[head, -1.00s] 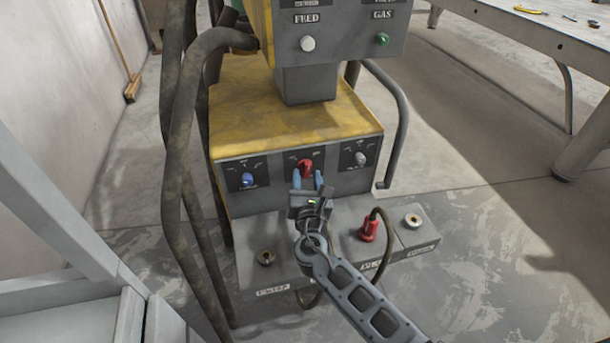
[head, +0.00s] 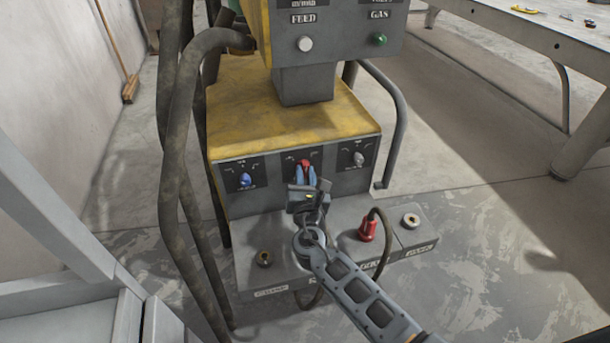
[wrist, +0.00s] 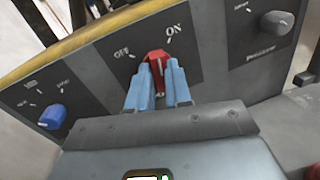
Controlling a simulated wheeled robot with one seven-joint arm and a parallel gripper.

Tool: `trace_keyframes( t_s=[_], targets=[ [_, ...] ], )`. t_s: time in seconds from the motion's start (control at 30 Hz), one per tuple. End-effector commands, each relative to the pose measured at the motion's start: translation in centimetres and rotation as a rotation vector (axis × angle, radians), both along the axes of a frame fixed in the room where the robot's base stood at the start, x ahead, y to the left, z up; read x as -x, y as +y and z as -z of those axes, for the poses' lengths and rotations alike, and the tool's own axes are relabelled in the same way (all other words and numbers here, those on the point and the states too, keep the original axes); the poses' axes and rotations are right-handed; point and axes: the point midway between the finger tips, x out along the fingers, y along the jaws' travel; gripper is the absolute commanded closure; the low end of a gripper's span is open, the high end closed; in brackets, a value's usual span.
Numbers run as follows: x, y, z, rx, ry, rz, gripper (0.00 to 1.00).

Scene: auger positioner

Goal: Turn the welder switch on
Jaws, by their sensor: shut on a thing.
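The yellow and grey welder (head: 290,110) stands on the floor in the head view. Its red switch (wrist: 158,62) is the middle knob on the front panel, between the OFF and ON marks. The white line on the switch points up, between the two marks. My gripper (wrist: 158,85) has blue fingers on both sides of the red switch and is shut on it. In the head view the fingers (head: 305,174) cover most of the switch, and only its red top shows.
A blue knob (head: 245,180) is left of the switch and a grey knob (head: 358,158) right of it. Below, a ledge carries a red plug (head: 368,230) with a cable and round sockets. Thick hoses (head: 172,150) hang at the left. A table (head: 520,45) stands at the right.

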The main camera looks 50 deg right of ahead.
Motion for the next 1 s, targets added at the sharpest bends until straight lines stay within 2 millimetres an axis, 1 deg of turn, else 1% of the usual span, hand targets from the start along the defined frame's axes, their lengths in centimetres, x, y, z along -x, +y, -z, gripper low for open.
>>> trace_keyframes(
  t_s=[0.37, 1.0],
  targets=[
    [0.01, 0.02, -0.05, -0.041, -0.029, 0.0, 1.0],
    [0.07, -0.1, -0.24, -0.405, -0.274, 0.0, 1.0]
  ],
)
